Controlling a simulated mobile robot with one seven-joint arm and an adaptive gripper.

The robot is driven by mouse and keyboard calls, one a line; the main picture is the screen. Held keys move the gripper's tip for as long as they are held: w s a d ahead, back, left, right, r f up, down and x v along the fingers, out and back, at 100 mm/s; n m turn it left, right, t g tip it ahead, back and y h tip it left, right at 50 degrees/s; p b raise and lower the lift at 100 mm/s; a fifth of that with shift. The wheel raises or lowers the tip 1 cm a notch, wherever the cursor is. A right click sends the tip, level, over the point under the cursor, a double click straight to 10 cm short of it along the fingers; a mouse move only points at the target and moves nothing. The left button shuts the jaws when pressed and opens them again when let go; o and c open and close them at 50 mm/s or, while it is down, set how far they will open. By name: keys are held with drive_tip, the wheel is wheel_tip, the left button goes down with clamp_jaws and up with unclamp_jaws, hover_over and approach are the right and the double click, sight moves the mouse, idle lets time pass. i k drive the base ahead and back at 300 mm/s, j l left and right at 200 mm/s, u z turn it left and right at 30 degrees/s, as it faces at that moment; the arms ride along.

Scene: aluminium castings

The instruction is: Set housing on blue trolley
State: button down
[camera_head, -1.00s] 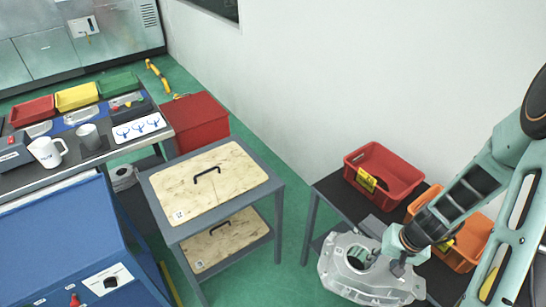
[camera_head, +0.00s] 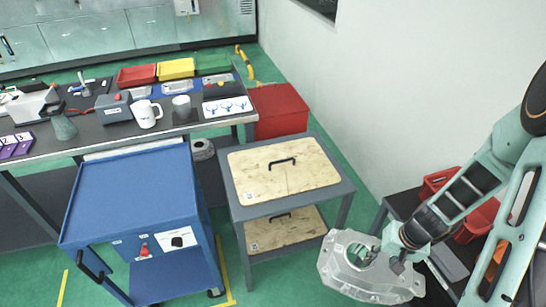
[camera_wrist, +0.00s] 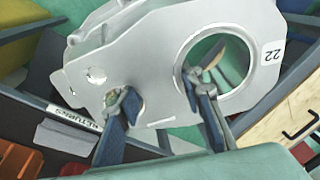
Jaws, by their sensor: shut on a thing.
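The housing (camera_head: 350,270) is a silver-grey casting with a large round bore, held up at the lower right of the head view. My gripper (camera_head: 393,262) is shut on its right side. In the wrist view the housing (camera_wrist: 160,50) fills the upper middle and bears a label "22". My gripper's fingers (camera_wrist: 160,100) show there, one at a small hole and one at the large bore. The blue trolley (camera_head: 135,190) stands at the left of the head view. Its top is bare, and a lower shelf shows below. The housing is well to the right of it.
A grey cart (camera_head: 237,207) with wooden boards stands between the trolley and the housing. Behind the trolley is a bench (camera_head: 95,138) with mugs, bins and tools. A red box (camera_head: 280,110) stands behind the cart. Red bins (camera_head: 478,222) sit on a dark table at right.

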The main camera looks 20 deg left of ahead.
sight(133, 189)
drive_tip(key=i+j+u, duration=0.15)
drive_tip(key=j+u, duration=0.3)
drive_tip(key=i+j+u, duration=0.1)
drive_tip(key=i+j, duration=0.15)
drive_tip(key=i+j+u, duration=0.1)
drive_tip(key=j, duration=0.3)
drive_tip(key=i, duration=0.1)
